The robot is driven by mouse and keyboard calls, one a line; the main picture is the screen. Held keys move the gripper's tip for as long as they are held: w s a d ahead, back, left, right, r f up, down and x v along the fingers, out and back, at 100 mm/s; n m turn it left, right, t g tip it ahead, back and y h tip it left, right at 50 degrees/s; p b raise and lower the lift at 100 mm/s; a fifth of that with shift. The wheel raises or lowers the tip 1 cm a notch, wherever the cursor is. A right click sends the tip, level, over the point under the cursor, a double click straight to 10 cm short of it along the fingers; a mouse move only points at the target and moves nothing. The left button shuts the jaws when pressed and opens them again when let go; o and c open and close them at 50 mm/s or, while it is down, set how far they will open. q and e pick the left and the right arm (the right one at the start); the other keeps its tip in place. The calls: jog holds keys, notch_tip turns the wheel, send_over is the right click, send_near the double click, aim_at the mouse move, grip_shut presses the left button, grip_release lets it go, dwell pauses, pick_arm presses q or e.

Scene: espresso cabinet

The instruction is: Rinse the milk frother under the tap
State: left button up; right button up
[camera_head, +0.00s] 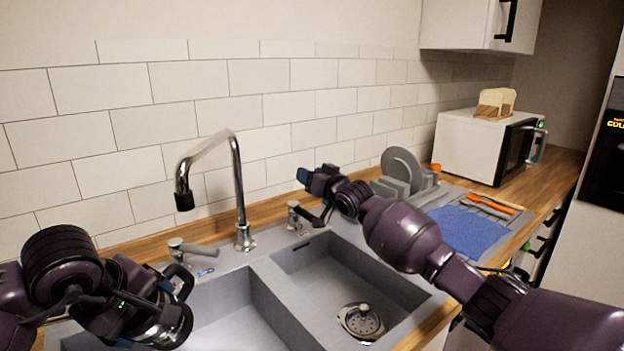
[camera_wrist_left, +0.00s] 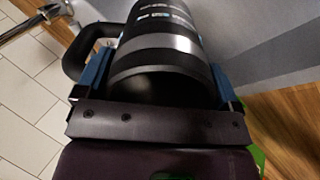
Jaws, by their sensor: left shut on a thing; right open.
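The milk frother (camera_wrist_left: 165,50) is a dark cylinder with a silver band and a black handle. In the left wrist view it sits between the blue-edged fingers of my left gripper (camera_wrist_left: 158,88), which is shut on it. In the head view my left gripper (camera_head: 172,300) is low at the left, over the sink's left side, and mostly hides the frother. The chrome tap (camera_head: 240,190) arches behind the sink, its dark spout tip up and right of the frother. My right gripper (camera_head: 316,190) is open, close to the right tap handle (camera_head: 293,212); contact cannot be told.
The grey double sink (camera_head: 300,285) has a drain strainer (camera_head: 361,321) in its right basin. A left lever (camera_head: 190,248) stands beside the tap. A dish rack with plates (camera_head: 402,172), a blue cloth (camera_head: 465,230) and a white microwave (camera_head: 480,145) are to the right.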

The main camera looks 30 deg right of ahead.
pick_arm(q)
jog(key=shift+s+a, duration=0.95)
jog(key=shift+s, duration=0.3)
pick_arm(e)
jog(key=shift+s+r, duration=0.1)
jog(key=shift+r, duration=0.75)
pick_arm(q)
jog(key=shift+p+v, duration=0.6)
jog(key=shift+v, duration=0.25)
jog(key=s+a+r, duration=0.1)
jog(key=s+a+r+p, duration=0.1)
jog(key=s, duration=0.1)
jog(key=shift+s+a+r, duration=0.1)
jog(key=shift+a+r, duration=0.2)
pick_arm(e)
jog(key=r, duration=0.5)
jog(key=shift+s, duration=0.3)
jog(key=shift+f, duration=0.1)
